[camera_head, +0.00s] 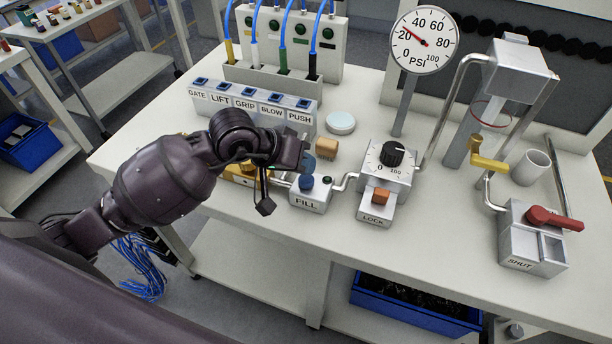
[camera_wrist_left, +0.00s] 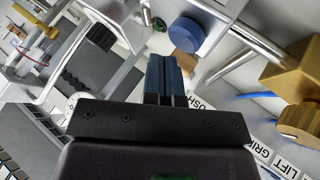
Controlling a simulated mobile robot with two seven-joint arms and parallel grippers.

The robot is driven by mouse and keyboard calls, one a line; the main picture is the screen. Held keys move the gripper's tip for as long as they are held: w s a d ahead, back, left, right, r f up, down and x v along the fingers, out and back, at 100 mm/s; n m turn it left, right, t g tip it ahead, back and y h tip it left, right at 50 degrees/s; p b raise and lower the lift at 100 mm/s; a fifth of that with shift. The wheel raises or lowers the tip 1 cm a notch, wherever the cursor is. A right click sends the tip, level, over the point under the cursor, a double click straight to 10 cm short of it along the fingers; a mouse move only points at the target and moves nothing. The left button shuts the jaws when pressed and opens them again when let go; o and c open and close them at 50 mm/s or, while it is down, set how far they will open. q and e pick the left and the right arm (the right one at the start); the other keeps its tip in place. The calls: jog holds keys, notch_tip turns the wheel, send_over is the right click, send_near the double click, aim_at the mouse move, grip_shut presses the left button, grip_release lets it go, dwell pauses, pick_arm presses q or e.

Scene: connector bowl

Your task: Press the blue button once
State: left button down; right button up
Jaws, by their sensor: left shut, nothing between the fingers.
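The blue button (camera_head: 306,183) sits on top of the small silver FILL box (camera_head: 311,200), beside a dark green lamp. In the left wrist view the button is a round blue disc (camera_wrist_left: 187,38) just beyond my fingertips. My left gripper (camera_head: 306,164) is shut and empty, with its dark blue fingers pressed together. In the head view its tips are close behind and above the button. In the left wrist view the fingers (camera_wrist_left: 166,62) point towards the button, with a small gap showing in the picture. I cannot tell the exact height between them. My right gripper is not in view.
A row of GATE, LIFT, GRIP, BLOW and PUSH switches (camera_head: 250,104) stands behind. A brass fitting (camera_head: 240,172) and pipes lie close by. The knob box (camera_head: 391,158) with an orange LOCK switch (camera_head: 381,196) stands right of the FILL box. A red-handled SHUT valve (camera_head: 553,219) is farther right.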

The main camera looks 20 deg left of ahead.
aim_at(304, 177)
pick_arm(q)
jog(key=shift+r, duration=0.1)
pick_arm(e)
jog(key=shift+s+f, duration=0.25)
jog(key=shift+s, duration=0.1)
pick_arm(q)
jog(key=shift+r+p, duration=0.6)
jog(key=shift+r, duration=1)
jog(key=shift+r+p, duration=0.35)
jog(key=shift+r, duration=0.6)
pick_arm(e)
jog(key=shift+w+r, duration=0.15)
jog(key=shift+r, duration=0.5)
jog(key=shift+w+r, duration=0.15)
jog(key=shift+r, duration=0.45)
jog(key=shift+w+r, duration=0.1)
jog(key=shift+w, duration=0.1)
